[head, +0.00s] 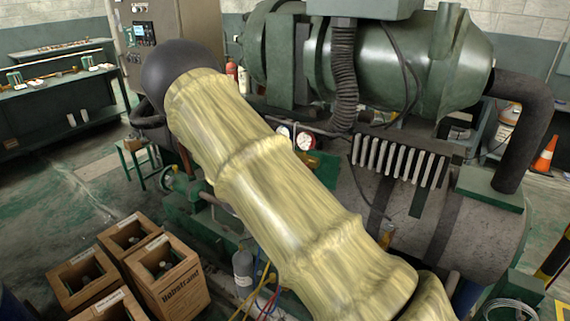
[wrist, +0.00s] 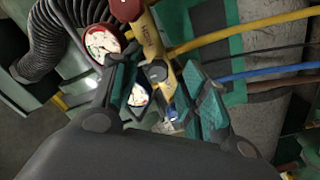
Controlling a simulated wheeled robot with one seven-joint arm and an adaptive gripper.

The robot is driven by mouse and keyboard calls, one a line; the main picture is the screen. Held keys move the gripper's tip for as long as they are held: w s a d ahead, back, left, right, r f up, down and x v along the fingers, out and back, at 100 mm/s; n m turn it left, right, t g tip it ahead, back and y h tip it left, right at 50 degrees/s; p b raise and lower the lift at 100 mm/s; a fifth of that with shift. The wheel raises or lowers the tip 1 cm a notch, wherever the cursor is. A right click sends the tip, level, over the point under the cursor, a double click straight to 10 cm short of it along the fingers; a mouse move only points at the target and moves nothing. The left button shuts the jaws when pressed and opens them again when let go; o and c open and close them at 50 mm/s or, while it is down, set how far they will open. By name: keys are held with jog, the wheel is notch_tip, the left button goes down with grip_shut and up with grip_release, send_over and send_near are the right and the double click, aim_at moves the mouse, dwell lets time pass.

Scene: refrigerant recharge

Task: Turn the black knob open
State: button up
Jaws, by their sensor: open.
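In the wrist view the black knob (wrist: 155,72) sits on the yellow gauge manifold (wrist: 153,38), between the fingers of my gripper (wrist: 161,76). My gripper is open, with one teal-padded finger on each side of the knob. I cannot tell whether either finger touches it. A red-rimmed gauge (wrist: 102,42) is left of the knob, and a second gauge (wrist: 138,95) shows below it, partly behind the left finger. In the head view two gauges show beside my arm, one of them clearly (head: 305,141); my arm hides the knob and my gripper there.
A red part (wrist: 125,8) sits at the manifold's upper end. Yellow (wrist: 215,35) and blue (wrist: 265,73) hoses run right. A black corrugated hose (head: 344,75) hangs near the gauges. The green machine (head: 400,60) stands behind; wooden boxes (head: 168,280) stand on the floor.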

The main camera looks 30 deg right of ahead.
jog(key=v, duration=0.8)
jog(key=shift+a, duration=0.25)
jog(key=shift+s, duration=0.1)
jog(key=w+d+m, duration=0.1)
jog(key=d+m, duration=0.2)
jog(key=m, duration=0.1)
jog(key=w+d+m+b, duration=0.1)
jog(key=w+d+m, duration=0.1)
jog(key=d+m, duration=0.2)
jog(key=w+d+m, duration=0.1)
jog(key=d+m, duration=0.3)
jog(key=shift+w+r, duration=0.15)
jog(key=shift+w, duration=0.25)
dwell(0.4)
grip_shut()
